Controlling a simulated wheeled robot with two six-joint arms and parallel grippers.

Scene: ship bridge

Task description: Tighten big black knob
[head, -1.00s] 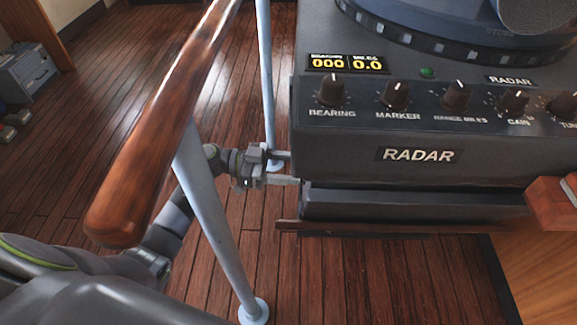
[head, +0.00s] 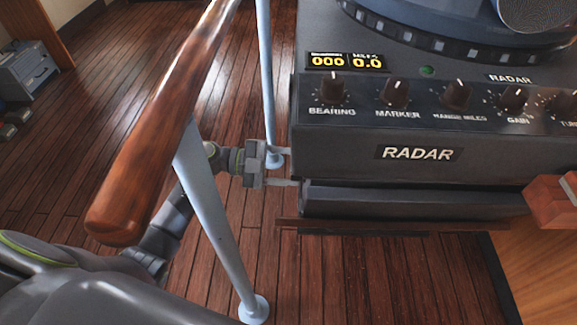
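I cannot make out a separate big black knob in the head view. The radar console (head: 350,155) carries a row of dark dial knobs on its upper panel, among them the bearing knob (head: 332,92), the marker knob (head: 396,94) and the range knob (head: 457,96). My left gripper (head: 288,167) is beside the console's left side, below the dial row. Its two fingers are apart, one above the other, with nothing visible between them. Their tips are close to the console's edge; contact cannot be told. My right gripper is not in view.
A wooden handrail (head: 160,130) on pale blue posts (head: 215,220) crosses in front of my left arm. A dark ledge (head: 400,203) sits under the console. A wooden block (head: 550,202) is at the right. Open plank floor lies left of the console.

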